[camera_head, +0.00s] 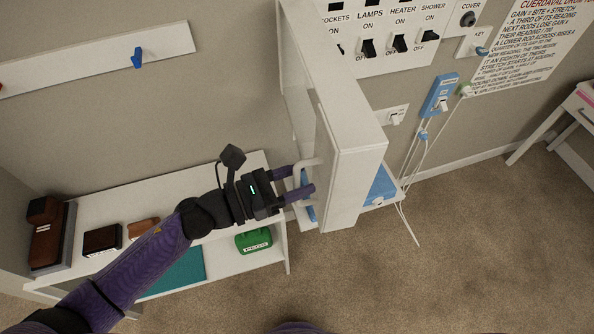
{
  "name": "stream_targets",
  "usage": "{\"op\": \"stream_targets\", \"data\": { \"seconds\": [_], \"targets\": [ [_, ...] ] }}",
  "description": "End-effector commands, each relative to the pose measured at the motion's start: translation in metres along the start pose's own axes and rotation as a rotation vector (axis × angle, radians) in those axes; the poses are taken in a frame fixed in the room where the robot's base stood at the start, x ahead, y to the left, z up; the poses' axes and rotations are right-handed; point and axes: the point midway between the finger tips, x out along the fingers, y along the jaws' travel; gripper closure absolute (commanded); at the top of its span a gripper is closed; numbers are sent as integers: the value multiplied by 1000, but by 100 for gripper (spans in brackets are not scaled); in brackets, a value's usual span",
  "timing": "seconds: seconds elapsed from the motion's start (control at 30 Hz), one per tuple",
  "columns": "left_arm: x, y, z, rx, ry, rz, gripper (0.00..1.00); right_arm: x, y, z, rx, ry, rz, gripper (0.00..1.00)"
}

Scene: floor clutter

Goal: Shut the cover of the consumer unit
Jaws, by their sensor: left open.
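The consumer unit (385,62) is on the wall at top centre, with its row of black labelled switches exposed. Its white cover (352,165) stands open, swung out from the wall toward me at the left of the switches. A pale loop handle (312,166) is on the cover's left-hand face. My left gripper (298,181) is open at this handle, its two purple fingers apart, one above the other. Whether they touch the handle is hard to tell. My right gripper is not in view.
A low white shelf (262,163) with dark boxes, a green case (253,240) and a teal item stands below my left arm. A blue switch (440,95) with hanging white cables is at right. Carpet is clear at lower right.

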Motion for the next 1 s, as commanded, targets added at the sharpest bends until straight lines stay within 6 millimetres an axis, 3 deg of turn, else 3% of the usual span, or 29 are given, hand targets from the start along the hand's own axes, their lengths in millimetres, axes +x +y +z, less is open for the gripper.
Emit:
{"op": "stream_targets", "data": {
  "seconds": [0.27, 0.5, 1.0],
  "targets": [
    [3, 0, -1, -1, 1, 2, 51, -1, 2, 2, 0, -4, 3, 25],
    [3, 0, 0, -2, 1, 2, 100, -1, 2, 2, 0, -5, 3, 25],
    [3, 0, 0, -2, 0, 2, 100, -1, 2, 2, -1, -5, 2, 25]
  ]
}}
